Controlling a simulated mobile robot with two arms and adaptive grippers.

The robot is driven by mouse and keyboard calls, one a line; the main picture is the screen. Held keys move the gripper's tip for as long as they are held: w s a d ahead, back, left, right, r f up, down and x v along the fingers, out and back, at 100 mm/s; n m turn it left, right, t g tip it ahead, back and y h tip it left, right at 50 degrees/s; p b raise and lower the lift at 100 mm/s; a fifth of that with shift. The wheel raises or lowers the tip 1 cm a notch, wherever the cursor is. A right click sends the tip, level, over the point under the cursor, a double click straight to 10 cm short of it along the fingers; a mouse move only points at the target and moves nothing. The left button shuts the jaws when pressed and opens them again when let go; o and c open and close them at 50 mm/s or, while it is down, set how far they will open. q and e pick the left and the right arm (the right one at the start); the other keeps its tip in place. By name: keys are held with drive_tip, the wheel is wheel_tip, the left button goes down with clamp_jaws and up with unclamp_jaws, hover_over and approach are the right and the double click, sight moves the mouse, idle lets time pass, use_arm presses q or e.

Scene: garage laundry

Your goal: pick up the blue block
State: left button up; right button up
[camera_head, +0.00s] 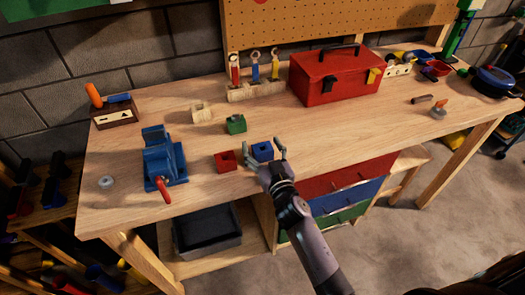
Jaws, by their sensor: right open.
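The blue block (263,151) is a small cube with a dark recess in its top. It sits on the wooden workbench (330,133) near its front edge. My right gripper (264,147) is open, with its fingers spread on either side of the blue block. I cannot tell whether the fingers touch it. The palm is in front of the block, and the arm comes up from the bottom of the view. My left gripper is not in view.
A red block (225,161) sits just left of the blue one, and a green block (236,125) behind. A blue vise (160,158) stands further left. A red toolbox (335,76) stands at the back. The bench right of my gripper is mostly clear.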

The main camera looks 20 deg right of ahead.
drive_tip(key=shift+s, duration=0.1)
drive_tip(key=shift+c, duration=0.5)
drive_tip(key=c, duration=1.1)
drive_tip(key=shift+r, duration=0.1)
drive_tip(key=shift+c, duration=0.2)
